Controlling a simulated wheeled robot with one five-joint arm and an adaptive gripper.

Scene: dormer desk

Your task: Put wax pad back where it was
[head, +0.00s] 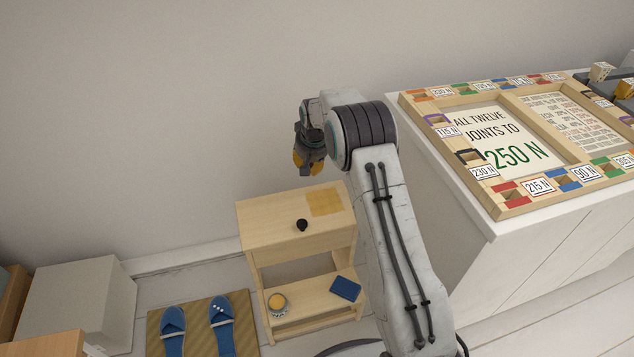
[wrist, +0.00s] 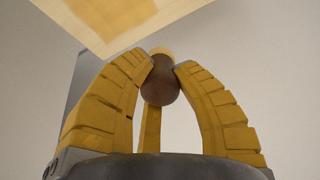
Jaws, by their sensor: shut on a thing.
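My gripper (head: 309,160) is raised above the back of a small wooden step stool (head: 262,224). In the wrist view my gripper (wrist: 163,66) has its yellow fingers closed around a brown rounded knob with a tan end, which looks like the wax pad (wrist: 160,88). The tan end points away from my palm. In the head view the held thing is hidden by the fingers. The stool's corner shows at the wrist view's upper left.
On the stool's lower shelf are a round tin with yellow contents (head: 278,303) and a blue block (head: 346,288). Blue slippers (head: 221,318) lie on a mat to the left. A white cabinet with a wooden frame board (head: 512,207) stands at right. The wall is behind.

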